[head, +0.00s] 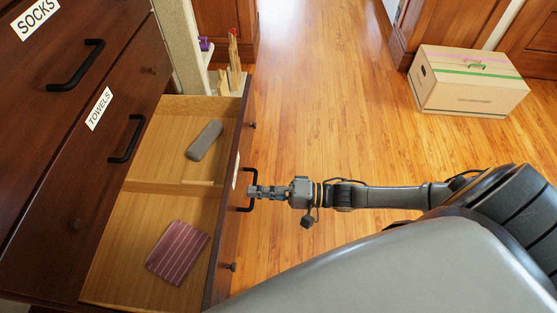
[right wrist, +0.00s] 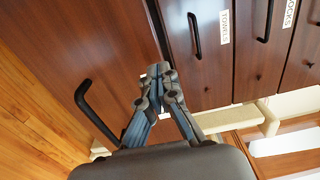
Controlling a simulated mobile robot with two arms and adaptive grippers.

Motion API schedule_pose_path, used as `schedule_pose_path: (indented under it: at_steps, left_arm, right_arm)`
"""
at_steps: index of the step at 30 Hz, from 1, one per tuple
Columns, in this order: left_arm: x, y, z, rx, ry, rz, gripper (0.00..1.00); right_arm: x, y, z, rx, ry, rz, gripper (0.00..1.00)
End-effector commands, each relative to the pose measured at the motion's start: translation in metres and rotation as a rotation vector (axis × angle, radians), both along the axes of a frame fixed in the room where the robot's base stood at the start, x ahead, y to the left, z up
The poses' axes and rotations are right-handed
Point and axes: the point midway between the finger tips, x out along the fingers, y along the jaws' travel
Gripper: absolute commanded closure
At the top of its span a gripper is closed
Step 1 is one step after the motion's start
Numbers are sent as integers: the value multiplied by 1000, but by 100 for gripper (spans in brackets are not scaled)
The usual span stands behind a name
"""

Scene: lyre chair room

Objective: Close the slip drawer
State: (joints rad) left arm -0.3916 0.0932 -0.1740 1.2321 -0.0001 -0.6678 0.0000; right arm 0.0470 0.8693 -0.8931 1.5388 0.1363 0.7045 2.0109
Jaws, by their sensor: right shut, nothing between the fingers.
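The open drawer (head: 160,210) is pulled far out of the dark wood dresser, with its light wooden inside showing. Its label is too edge-on to read, so I cannot confirm it is the slip drawer. Its front panel also shows in the right wrist view (right wrist: 75,60), with a black bar handle (right wrist: 97,115). My right gripper (head: 252,191) is shut and empty at the drawer's front, by the black handle (head: 247,205). In the right wrist view its fingertips (right wrist: 160,72) are close to the front panel, beside the handle; contact is unclear. My left gripper is not in view.
A grey rolled item (head: 204,140) and a red striped cloth (head: 178,252) lie in the drawer. The TOWELS drawer (head: 85,170) and SOCKS drawer (head: 50,85) are shut. A cardboard box (head: 468,82) stands on the wooden floor at the back right.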

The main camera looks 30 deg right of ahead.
Motion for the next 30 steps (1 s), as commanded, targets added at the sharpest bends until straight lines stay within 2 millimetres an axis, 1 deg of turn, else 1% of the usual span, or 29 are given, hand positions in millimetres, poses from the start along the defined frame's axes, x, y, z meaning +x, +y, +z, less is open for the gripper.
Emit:
schedule_pose_path:
  at_steps: [1, 3, 7, 12, 23, 26, 30]
  left_arm:
    - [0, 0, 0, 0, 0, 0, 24]
    - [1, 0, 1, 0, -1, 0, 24]
    - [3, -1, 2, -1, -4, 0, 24]
    - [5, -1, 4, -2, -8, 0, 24]
    - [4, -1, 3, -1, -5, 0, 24]
    - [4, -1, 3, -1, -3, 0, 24]
    - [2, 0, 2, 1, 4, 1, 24]
  right_arm:
    - [6, 9, 0, 2, -2, 1, 100]
    - [12, 18, 1, 2, -2, 1, 100]
    - [19, 29, 0, 0, -1, 0, 100]
    - [23, 33, -1, -2, 1, -1, 100]
    - [23, 34, -1, -2, 1, -1, 100]
    - [26, 38, -1, 0, 0, -1, 100]
    - [35, 51, 0, 2, -3, -1, 100]
